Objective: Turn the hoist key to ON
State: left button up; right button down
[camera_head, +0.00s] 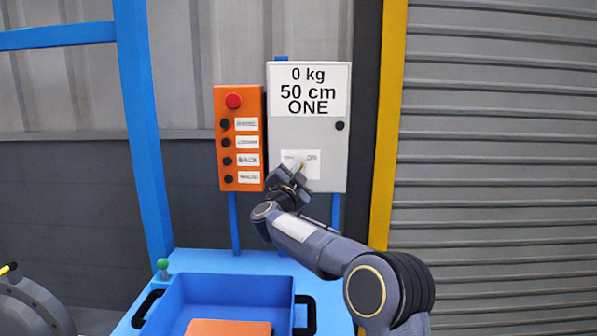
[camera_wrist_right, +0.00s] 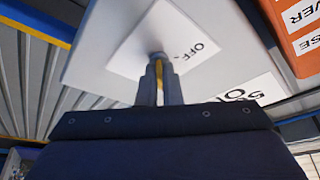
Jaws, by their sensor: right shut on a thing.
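The grey hoist control box (camera_head: 340,165) hangs upright on the blue frame, with a display reading "0 kg 50 cm ONE". A white label (camera_head: 313,173) low on its front has "ON" at its right side; the rest is small or covered. In the right wrist view the label (camera_wrist_right: 185,25) shows "OFF". My right gripper (camera_head: 299,172) is at this label, shut on the yellow hoist key (camera_wrist_right: 159,72), which shows as a thin strip between the fingers. The key's turn angle cannot be told clearly. My left gripper is not in view.
An orange button box (camera_head: 248,187) with a red knob (camera_head: 233,100) and several black buttons is just left of the grey box. A black knob (camera_head: 340,126) sits on the grey box. Below is a blue tray (camera_head: 235,285) holding an orange block (camera_head: 228,328). A yellow post (camera_head: 388,130) stands right.

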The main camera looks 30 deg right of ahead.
jog(key=c, duration=1.6)
grip_release()
jog(key=b+v, duration=0.1)
jog(key=v, duration=0.6)
jog(key=shift+s+a, duration=0.25)
jog(key=shift+s, duration=0.05)
